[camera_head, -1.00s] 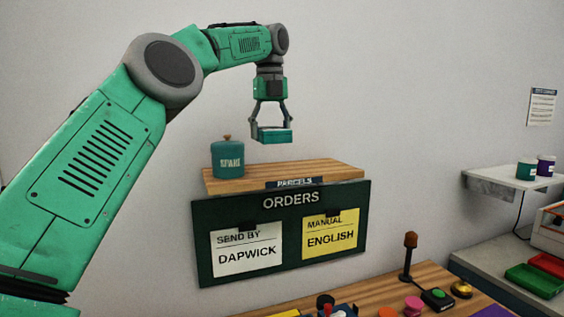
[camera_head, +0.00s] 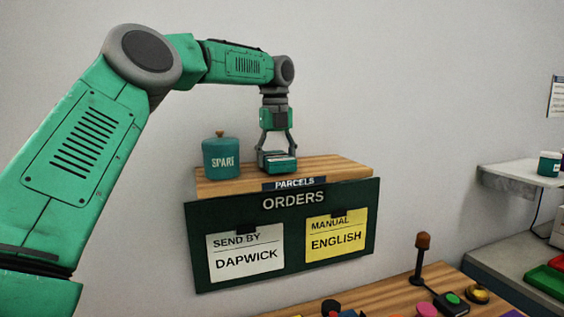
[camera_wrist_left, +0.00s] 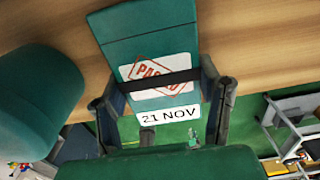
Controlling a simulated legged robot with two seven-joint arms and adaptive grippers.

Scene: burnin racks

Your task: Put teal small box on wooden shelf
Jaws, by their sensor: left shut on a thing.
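The small teal box (camera_head: 279,166) is between the fingers of my left gripper (camera_head: 278,157), which is shut on it. In the head view the box is at the top of the wooden shelf (camera_head: 330,166), right of its middle-left; whether its base touches the wood is hard to tell. In the left wrist view the teal box (camera_wrist_left: 150,45) carries a white label with a red stamp and "21 NOV", with the gripper's fingers (camera_wrist_left: 158,105) on both sides. The wooden shelf (camera_wrist_left: 260,45) shows behind it. My right gripper is not in view.
A teal lidded canister (camera_head: 221,158) stands on the shelf left of the box. A dark ORDERS board (camera_head: 292,268) with two notes hangs below the shelf's front. The shelf's right part is clear. A lower wooden table (camera_head: 385,295) holds several small items.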

